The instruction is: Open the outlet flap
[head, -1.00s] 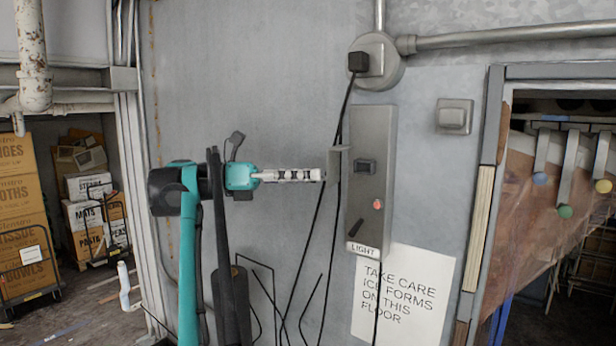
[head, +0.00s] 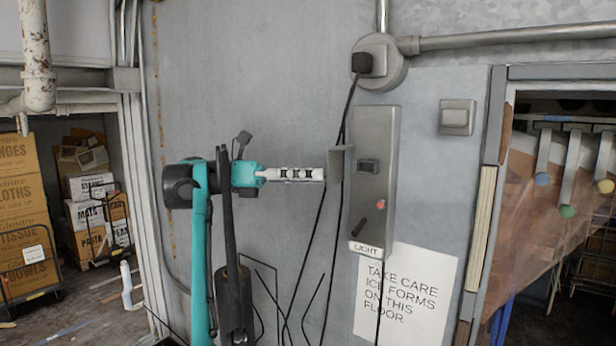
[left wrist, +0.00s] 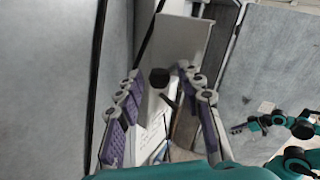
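A small grey plate (head: 336,165) sticks out at the left side of the grey switch box (head: 372,190); it looks like the outlet flap, but I cannot tell its hinge or what lies behind it. My left gripper (head: 322,175) points right, its fingertips just left of the plate; contact is unclear. In the left wrist view the gripper (left wrist: 162,76) has its purple-padded fingers apart, with nothing clearly held. A grey panel (left wrist: 182,40) and a black knob (left wrist: 160,78) show ahead of them. What seems my right gripper (left wrist: 238,128) is small at the right, its fingers unclear.
A black plug (head: 363,63) sits in a round fitting above the switch box, its cord hanging down beside it. A closed square wall box (head: 457,117) is to the right. A paper sign (head: 405,300) hangs below. Cartons (head: 22,200) stand at far left.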

